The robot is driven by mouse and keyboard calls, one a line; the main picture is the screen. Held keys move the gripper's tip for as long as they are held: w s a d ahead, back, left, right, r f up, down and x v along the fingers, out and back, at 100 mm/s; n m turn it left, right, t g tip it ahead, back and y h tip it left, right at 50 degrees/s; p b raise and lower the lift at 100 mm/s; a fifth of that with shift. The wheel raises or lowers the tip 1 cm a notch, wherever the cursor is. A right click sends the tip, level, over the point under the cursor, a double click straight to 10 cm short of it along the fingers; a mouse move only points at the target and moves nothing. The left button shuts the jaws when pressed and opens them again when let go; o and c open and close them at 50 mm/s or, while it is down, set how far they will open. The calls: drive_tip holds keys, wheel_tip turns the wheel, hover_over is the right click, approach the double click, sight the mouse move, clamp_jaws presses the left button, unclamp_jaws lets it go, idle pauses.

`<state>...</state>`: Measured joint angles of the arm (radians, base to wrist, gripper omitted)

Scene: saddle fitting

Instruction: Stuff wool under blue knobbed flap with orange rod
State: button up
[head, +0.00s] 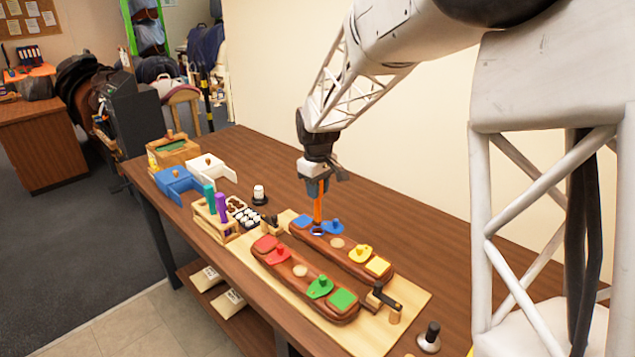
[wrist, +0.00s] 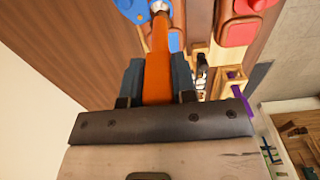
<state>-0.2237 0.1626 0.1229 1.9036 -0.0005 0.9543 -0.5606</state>
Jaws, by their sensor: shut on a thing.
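My gripper (head: 318,186) is above the back brown saddle panel (head: 345,262), shut on the orange rod (head: 318,208). The rod points down, with its lower end at the panel beside the blue knobbed flap (head: 333,227). In the wrist view the orange rod (wrist: 158,60) runs between both fingers, and part of the blue flap (wrist: 128,6) shows left of its far end. A small whitish patch (wrist: 160,7) shows at the rod's tip. I cannot tell if it is wool, nor whether the tip is under the flap.
The front panel (head: 285,268) bears red and green pads and flaps. The back panel also has a yellow flap (head: 360,252). A wooden rack (head: 215,222) with teal and purple handles, trays and blue and white boxes stand left. The table's back right is clear.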

sight(317, 204)
drive_tip(key=shift+f, duration=2.6)
idle(2.3)
drive_tip(key=shift+r, duration=0.1)
drive_tip(key=shift+r, duration=4.05)
drive_tip(key=shift+w+a, duration=0.1)
